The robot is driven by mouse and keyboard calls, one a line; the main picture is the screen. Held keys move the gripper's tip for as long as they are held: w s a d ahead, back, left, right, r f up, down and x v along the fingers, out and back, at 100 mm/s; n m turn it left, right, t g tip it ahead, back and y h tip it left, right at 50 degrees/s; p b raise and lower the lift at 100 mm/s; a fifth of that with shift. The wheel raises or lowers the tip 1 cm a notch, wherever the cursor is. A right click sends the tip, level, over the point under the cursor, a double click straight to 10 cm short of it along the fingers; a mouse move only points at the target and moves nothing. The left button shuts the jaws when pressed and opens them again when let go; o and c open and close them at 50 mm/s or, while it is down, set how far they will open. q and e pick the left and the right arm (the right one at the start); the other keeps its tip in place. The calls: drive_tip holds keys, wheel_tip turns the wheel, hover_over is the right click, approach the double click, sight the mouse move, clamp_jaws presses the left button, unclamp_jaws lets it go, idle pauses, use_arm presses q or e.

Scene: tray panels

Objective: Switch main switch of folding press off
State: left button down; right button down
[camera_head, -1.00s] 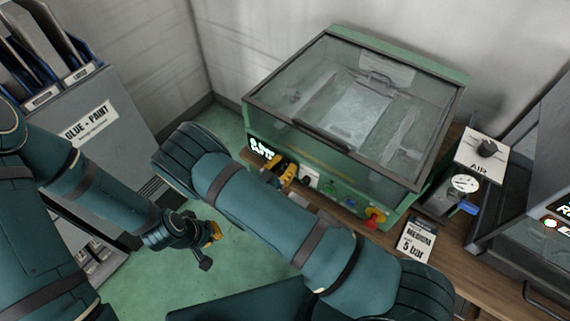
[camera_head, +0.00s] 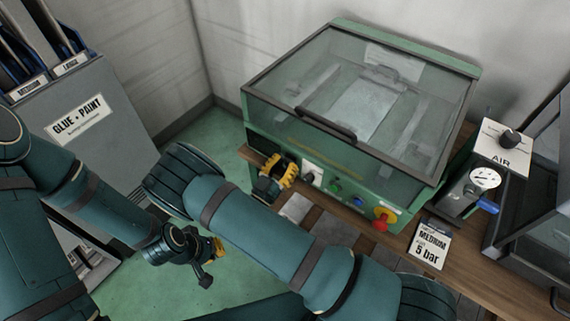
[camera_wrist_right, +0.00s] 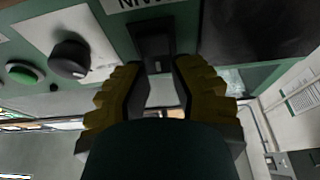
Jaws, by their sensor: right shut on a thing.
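The folding press (camera_head: 340,170) is a green box with a clear, closed lid on the bench. Its main switch (camera_wrist_right: 154,42) is a dark switch on the front, beside a partly visible label (camera_wrist_right: 133,3) in the right wrist view. My right gripper (camera_head: 287,172), with yellow-black fingers, is at the press front. In the right wrist view its fingers (camera_wrist_right: 160,64) are closed in on the switch from both sides; the exact contact is partly hidden. The front display (camera_wrist_right: 265,30) is dark. My left gripper (camera_head: 213,250) hangs over the green floor, away from the press; its jaw opening is unclear.
Beside the switch are a black knob (camera_wrist_right: 70,56) and a green button (camera_wrist_right: 23,73). A red-yellow emergency stop (camera_head: 382,219) is further right on the front. An air regulator (camera_head: 484,180) and a "5 bar" card (camera_head: 430,243) stand on the bench (camera_head: 470,250). A grey cabinet (camera_head: 100,150) is at left.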

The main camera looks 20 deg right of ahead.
sight(294, 128)
drive_tip(key=c, duration=0.7)
unclamp_jaws()
drive_tip(key=shift+w+d, duration=0.1)
drive_tip(key=shift+c, duration=0.2)
drive_tip(key=shift+r, duration=0.15)
wheel_tip(294, 128, up, 10)
drive_tip(key=shift+f, duration=0.1)
